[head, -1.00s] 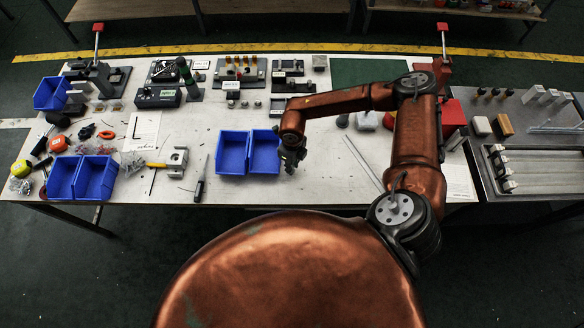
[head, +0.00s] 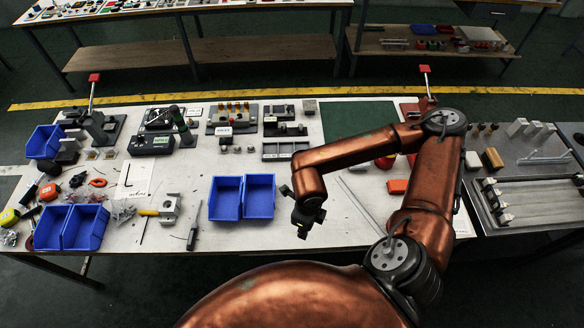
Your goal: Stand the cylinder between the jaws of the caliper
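A thin silver tool that looks like the caliper (head: 545,159) lies on the steel surface at the far right; its jaws are too small to make out. I cannot tell which piece is the cylinder. Small dark and copper upright pieces (head: 482,128) stand on that steel surface, partly behind my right arm, and small grey round pieces (head: 224,147) stand mid-table. My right gripper (head: 303,230) hangs over the front of the table, right of the blue double bin; whether its fingers are open or shut is unclear. My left gripper is out of view.
Blue bins stand in the middle (head: 242,197), at the front left (head: 72,228) and at the back left (head: 45,141). Thin metal rods (head: 358,205) lie right of my gripper. Grey blocks (head: 517,127) and a slotted tray (head: 530,202) are on the right. A green mat (head: 357,117) is clear.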

